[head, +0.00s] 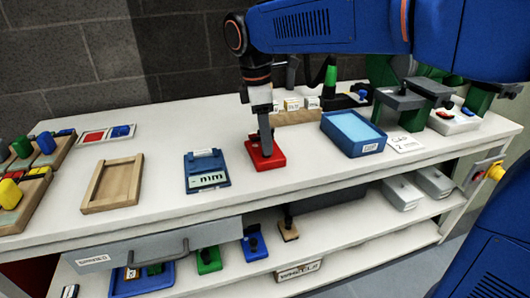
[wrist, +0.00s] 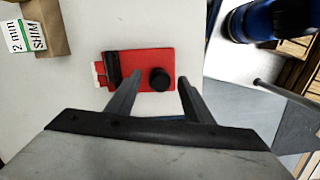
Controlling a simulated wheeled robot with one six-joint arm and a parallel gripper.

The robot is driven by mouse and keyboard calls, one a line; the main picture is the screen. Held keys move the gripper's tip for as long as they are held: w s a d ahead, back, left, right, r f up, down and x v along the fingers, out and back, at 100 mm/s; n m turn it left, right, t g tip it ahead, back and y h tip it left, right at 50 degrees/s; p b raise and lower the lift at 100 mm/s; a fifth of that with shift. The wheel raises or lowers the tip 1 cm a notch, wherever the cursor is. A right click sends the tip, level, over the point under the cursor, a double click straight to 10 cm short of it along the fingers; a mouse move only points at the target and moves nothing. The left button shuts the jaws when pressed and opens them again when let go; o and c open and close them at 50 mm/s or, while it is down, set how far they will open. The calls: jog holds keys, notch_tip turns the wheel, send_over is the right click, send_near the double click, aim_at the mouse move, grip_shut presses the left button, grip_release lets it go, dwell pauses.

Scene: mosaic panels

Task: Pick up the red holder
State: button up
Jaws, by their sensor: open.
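The red holder (head: 265,155) is a flat red block on the white tabletop, near the middle of the head view. In the wrist view the red holder (wrist: 140,68) shows a black round knob on its right part and a black piece at its left end. My gripper (wrist: 160,80) is open, with one finger on each side of the knob in that view. In the head view my gripper (head: 265,145) points down over the holder and hides part of it. I cannot tell whether the fingers touch the holder.
A blue device with a display (head: 206,171) stands to the left, and a blue tray (head: 352,133) to the right. A wooden frame (head: 112,184) lies farther left. Small labelled boxes (head: 293,104) stand behind on a wooden strip. Bare tabletop lies in front of the holder.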

jog(key=shift+d+f, duration=0.1)
jog(key=shift+f, duration=0.7)
grip_shut()
notch_tip(320, 180, up, 10)
jog(key=shift+f, duration=0.2)
jog(key=shift+r, duration=0.25)
